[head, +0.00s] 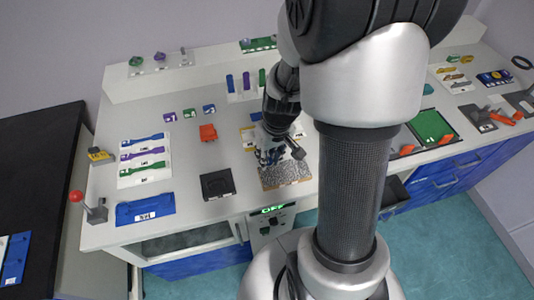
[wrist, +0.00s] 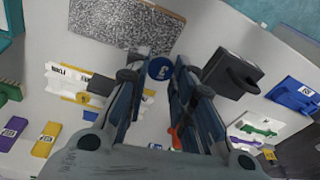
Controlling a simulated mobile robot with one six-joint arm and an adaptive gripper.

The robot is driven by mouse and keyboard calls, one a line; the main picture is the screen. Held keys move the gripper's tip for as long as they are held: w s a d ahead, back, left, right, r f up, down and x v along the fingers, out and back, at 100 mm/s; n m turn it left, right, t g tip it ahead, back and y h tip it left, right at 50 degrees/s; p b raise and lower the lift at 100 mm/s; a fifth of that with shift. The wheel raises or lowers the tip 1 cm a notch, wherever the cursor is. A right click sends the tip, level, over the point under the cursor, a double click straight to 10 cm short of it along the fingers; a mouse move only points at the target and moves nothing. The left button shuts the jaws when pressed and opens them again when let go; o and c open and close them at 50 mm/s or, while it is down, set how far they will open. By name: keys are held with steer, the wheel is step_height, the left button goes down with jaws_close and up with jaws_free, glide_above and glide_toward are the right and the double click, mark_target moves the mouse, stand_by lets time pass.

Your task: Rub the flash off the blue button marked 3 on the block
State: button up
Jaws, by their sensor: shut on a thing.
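The blue button (wrist: 160,68) is a small round disc between my fingertips in the wrist view. A pale mark shows on its face, too small to read. My gripper (wrist: 157,76) is shut on it. In the head view my gripper (head: 271,153) points down over the bench, and the button cannot be made out there. The block (head: 286,174) is a speckled grey slab with a tan edge, near the bench front. It also shows in the wrist view (wrist: 125,24), just beyond the button. I cannot tell the button's height above it.
A black holder (head: 217,184) stands left of the block, and a blue tray (head: 145,209) lies farther left. A red-knobbed lever (head: 94,209) stands at the left edge. Bare bench lies between block and holder.

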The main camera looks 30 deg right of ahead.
mark_target(290, 169)
steer(key=shift+f, duration=0.1)
step_height(290, 169, down, 6)
steer(key=b, duration=0.5)
steer(key=shift+b, duration=0.3)
steer(key=shift+s+f+b, duration=0.1)
steer(key=shift+f+b, duration=0.35)
steer(key=shift+b, duration=0.1)
stand_by(1.7)
steer(key=shift+d, duration=0.1)
steer(key=shift+s+d+b, duration=0.2)
steer(key=shift+d+b, duration=0.05)
steer(key=shift+d, duration=0.55)
steer(key=shift+s+d+b, duration=0.25)
steer(key=shift+d, duration=0.6)
steer(key=shift+s+d+b, duration=0.2)
steer(key=shift+d+b, duration=0.05)
steer(key=shift+d, duration=0.55)
steer(key=shift+s+d+f, duration=0.1)
steer(key=shift+s+d, duration=0.1)
steer(key=shift+d, duration=0.25)
steer(key=shift+s+d, duration=0.15)
steer(key=shift+d, duration=0.3)
